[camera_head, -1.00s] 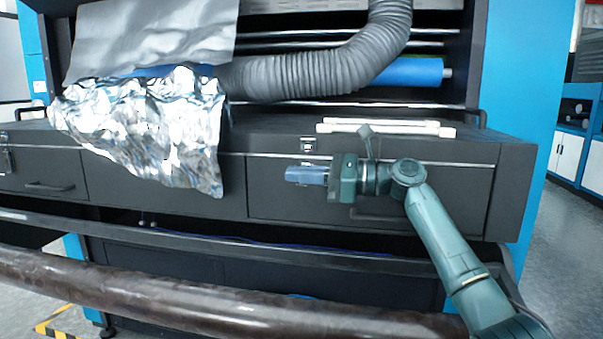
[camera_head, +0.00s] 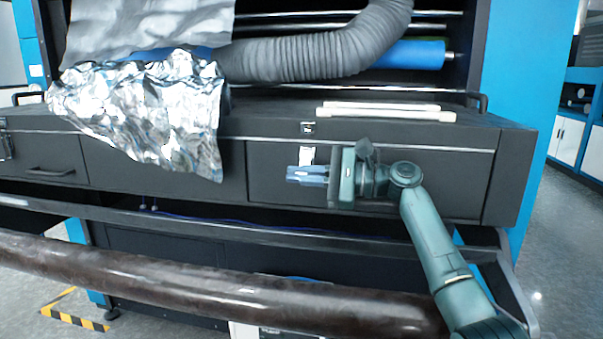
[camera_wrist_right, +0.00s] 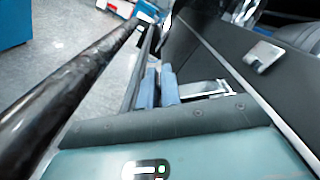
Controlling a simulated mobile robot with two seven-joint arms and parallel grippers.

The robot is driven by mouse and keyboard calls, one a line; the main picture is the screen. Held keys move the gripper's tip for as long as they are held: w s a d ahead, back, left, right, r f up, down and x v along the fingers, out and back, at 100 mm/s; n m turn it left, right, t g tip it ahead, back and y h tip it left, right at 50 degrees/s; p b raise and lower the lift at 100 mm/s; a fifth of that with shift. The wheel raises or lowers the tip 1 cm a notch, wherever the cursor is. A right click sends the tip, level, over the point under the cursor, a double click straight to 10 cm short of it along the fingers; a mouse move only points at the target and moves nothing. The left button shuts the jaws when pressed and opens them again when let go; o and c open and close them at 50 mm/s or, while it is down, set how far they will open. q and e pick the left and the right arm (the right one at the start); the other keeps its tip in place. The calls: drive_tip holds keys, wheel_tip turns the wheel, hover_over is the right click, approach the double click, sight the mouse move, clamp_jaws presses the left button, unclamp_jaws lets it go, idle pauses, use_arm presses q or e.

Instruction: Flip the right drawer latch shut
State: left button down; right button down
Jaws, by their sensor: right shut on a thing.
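The right drawer latch is a small metal piece on the dark drawer front. Its hanging silver lever (camera_head: 307,155) shows just above my right gripper (camera_head: 304,175) in the head view, below the small upper catch (camera_head: 308,128). My right gripper comes in from the right, its blue fingers shut on the lever's lower part. In the right wrist view the two fingers (camera_wrist_right: 159,88) sit close together, with the silver lever (camera_wrist_right: 206,89) sticking out to their right and the catch (camera_wrist_right: 263,55) farther up. The fingers hide the lever's lower end. My left gripper is out of view.
Two white bars (camera_head: 385,112) lie on the ledge above the right drawer (camera_head: 440,185). Crumpled foil (camera_head: 150,115) hangs over the front at left. A dark roller (camera_head: 200,280) crosses below. A grey hose (camera_head: 300,57) runs above.

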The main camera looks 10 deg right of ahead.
drive_tip(key=shift+f, duration=0.1)
idle(0.4)
drive_tip(key=c, duration=1.6)
unclamp_jaws()
drive_tip(key=b+v, duration=0.1)
drive_tip(key=v, duration=1.2)
